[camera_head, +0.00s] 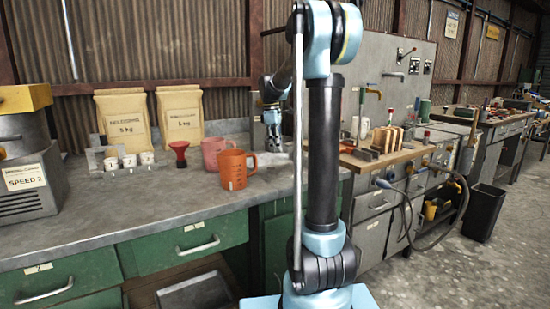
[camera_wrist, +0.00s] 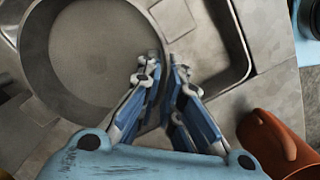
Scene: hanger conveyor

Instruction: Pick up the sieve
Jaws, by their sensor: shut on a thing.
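The sieve (camera_wrist: 92,48) shows in the wrist view as a wide, shallow, round grey vessel with a raised rim, at the upper left. My gripper (camera_wrist: 162,62) has its two blue fingers at the sieve's right edge, one on each side of the rim, and is shut on it. I cannot tell whether the sieve is clear of the surface. In the head view my gripper (camera_head: 273,143) is low over the back of the bench, partly hidden by my arm. The sieve is not clearly visible there.
A dark-rimmed rectangular recess or tray (camera_wrist: 215,50) lies right of the sieve. An orange mug (camera_wrist: 270,140) is close at lower right; it also stands on the bench (camera_head: 236,170) beside a pink mug (camera_head: 213,148). A red funnel (camera_head: 179,153) and paper bags (camera_head: 124,122) stand left.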

